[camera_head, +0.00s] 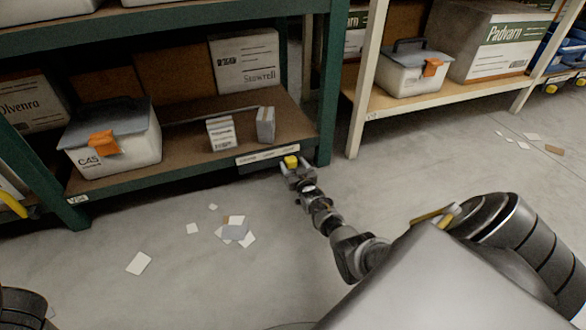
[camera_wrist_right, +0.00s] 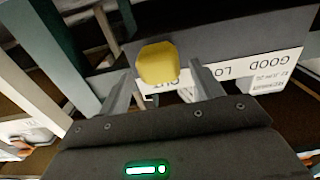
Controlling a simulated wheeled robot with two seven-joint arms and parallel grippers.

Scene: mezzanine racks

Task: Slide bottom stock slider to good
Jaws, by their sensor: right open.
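The stock slider's yellow knob (camera_head: 291,161) sits on the front edge of the green rack's bottom shelf, at the right end of a white label strip (camera_head: 262,156). In the right wrist view the knob (camera_wrist_right: 158,63) shows large, and the upside-down strip (camera_wrist_right: 230,75) reads GOOD at the far right, LO in the middle and OUT by the knob, partly hidden by a finger. My right gripper (camera_head: 297,171) is open, its fingers either side of the knob (camera_wrist_right: 160,80); I cannot tell whether they touch it. My left gripper is out of view.
The green rack's post (camera_head: 326,110) stands just right of the knob. On the bottom shelf are a grey-lidded case (camera_head: 112,145) and small boxes (camera_head: 221,133). Loose papers (camera_head: 234,232) lie on the floor. A cream rack (camera_head: 360,95) stands at the right.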

